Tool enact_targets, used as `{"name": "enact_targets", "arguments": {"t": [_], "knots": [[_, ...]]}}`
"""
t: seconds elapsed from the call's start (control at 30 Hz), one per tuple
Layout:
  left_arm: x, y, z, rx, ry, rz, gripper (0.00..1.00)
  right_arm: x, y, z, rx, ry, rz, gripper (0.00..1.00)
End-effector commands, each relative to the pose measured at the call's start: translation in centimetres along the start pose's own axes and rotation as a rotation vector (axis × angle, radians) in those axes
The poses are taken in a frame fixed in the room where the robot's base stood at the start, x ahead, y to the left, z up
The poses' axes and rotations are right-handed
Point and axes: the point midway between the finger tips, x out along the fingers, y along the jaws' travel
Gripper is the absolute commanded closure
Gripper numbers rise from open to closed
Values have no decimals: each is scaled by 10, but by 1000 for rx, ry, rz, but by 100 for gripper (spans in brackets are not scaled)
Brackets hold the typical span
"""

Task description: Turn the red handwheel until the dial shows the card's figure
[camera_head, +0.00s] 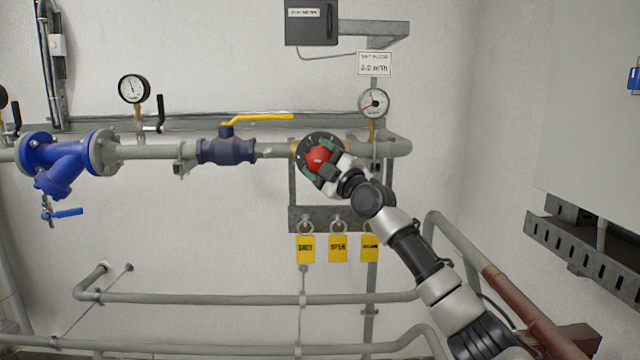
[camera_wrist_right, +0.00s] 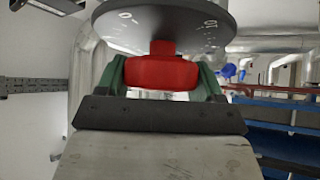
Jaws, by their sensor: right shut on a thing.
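The red handwheel (camera_head: 318,156) sits in front of a dark round scale plate (camera_head: 309,142) on the pipe. In the right wrist view the red handwheel (camera_wrist_right: 162,73) lies between green fingers, below the dark scale plate (camera_wrist_right: 165,22) with white marks. My right gripper (camera_head: 320,164) is shut on the handwheel. The dial (camera_head: 374,102) is a round white gauge above the pipe, with a red-marked needle whose exact reading is too small to tell. The card (camera_head: 374,63) above it seems to read "SET FLOW 3.0 m³/h". My left gripper is not in view.
A blue valve (camera_head: 226,148) with a yellow lever (camera_head: 258,117) is left of the handwheel. Another gauge (camera_head: 134,89) stands further left. Yellow tags (camera_head: 338,248) hang below on a grey bracket. Pipes run low along the wall; a large panel (camera_head: 590,110) is at right.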

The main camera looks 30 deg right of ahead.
Motion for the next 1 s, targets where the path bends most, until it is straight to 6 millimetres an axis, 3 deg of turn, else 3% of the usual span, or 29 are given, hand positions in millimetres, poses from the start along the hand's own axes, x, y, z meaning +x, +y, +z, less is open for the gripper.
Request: {"name": "enact_targets", "arguments": {"t": [0.03, 0.17, 0.6, 1.0], "knots": [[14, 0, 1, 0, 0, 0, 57, -2, -8, 2, 32, 1, 31, 56], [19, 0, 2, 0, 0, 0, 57, 0, -5, 1, 121, 0, 116, 56], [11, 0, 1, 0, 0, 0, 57, 1, -1, 0, 365, -2, 357, 56], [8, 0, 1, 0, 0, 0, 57, 0, 0, 1, 453, -2, 447, 56]]}}
